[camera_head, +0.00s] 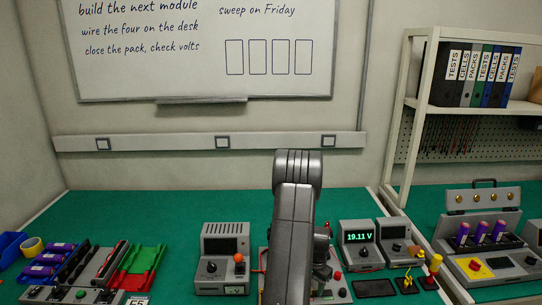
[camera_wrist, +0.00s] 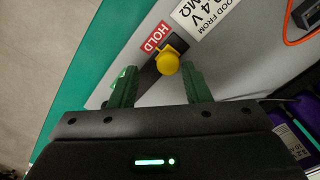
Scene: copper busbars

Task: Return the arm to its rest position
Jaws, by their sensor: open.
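My arm (camera_head: 294,215) rises in the middle of the camera_head view, over the green desk (camera_head: 170,212). It hides part of a grey device behind it, and my gripper cannot be made out there. In the camera_wrist view my gripper (camera_wrist: 160,76) is open, with its two green fingers apart and nothing clamped. A yellow knob (camera_wrist: 168,63) on a dark bar shows between and just beyond the fingertips, beside a red HOLD label (camera_wrist: 158,37). I cannot tell how far the fingers are above the grey panel (camera_wrist: 228,60).
A grey box with an orange knob (camera_head: 239,258) stands left of my arm. A meter reading 19.11 V (camera_head: 359,237) and yellow-topped levers (camera_head: 435,264) stand right. Purple cells (camera_head: 45,262) and red and green trays (camera_head: 140,260) lie far left. The desk's back is clear.

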